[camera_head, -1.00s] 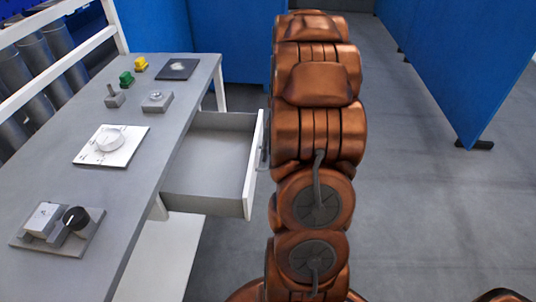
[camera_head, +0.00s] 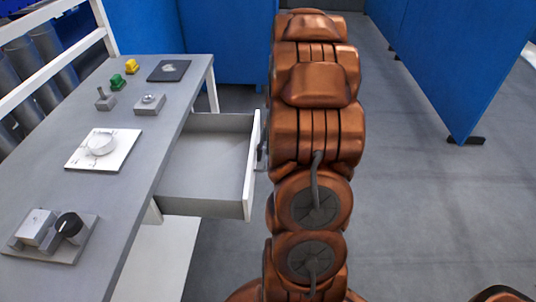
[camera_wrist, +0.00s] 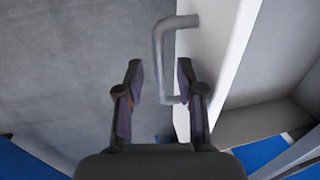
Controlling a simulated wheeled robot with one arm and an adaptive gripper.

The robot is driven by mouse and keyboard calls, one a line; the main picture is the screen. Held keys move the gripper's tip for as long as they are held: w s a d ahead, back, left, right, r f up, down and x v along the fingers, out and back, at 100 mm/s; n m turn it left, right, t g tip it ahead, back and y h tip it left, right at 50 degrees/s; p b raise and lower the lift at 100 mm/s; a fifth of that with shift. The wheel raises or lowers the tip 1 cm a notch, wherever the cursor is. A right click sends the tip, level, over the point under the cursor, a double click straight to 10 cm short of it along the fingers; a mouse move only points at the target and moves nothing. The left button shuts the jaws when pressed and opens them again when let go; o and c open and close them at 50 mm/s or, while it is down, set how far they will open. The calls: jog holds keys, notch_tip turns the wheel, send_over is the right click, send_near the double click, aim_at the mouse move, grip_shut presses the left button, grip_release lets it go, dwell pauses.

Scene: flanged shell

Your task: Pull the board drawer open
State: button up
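The board drawer (camera_head: 205,183) is grey inside with a white front (camera_head: 251,165). It stands well out from the side of the grey table (camera_head: 50,180). Its grey bar handle (camera_head: 262,150) is partly hidden by my arm in the head view. In the wrist view the handle (camera_wrist: 160,55) runs between and ahead of the two fingers of my gripper (camera_wrist: 160,80). The fingers are apart, with gaps to the bar. The right finger lies on the side of the drawer front (camera_wrist: 215,50). Whether a finger touches the bar is unclear. My gripper is hidden in the head view.
On the table are a white plate with a round dial (camera_head: 103,146), a block with a black knob (camera_head: 68,224), green (camera_head: 117,82) and yellow (camera_head: 131,66) buttons and a dark plate (camera_head: 169,70). Blue partitions (camera_head: 450,60) stand behind. Grey floor right of my arm is clear.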

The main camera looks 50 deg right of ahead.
notch_tip(320, 180, up, 12)
jog(key=s+d, duration=0.1)
jog(key=shift+s+d, duration=0.25)
jog(key=shift+s, duration=0.1)
jog(key=shift+f, duration=0.15)
dwell(0.5)
jog(key=s+a+r+n+g+p, duration=0.1)
jog(key=s+a+r+n+p, duration=0.15)
jog(key=a, duration=0.75)
jog(key=s+a+r+n+g+p, duration=0.15)
jog(key=a+r, duration=0.25)
jog(key=a, duration=0.6)
jog(key=s+a+r+n+g+h+p, duration=0.1)
jog(key=s+a+n+p, duration=0.2)
jog(key=s+a, duration=0.9)
jog(key=shift+s+r+n, duration=0.35)
jog(key=shift+s+n, duration=1.15)
jog(key=shift+s, duration=0.35)
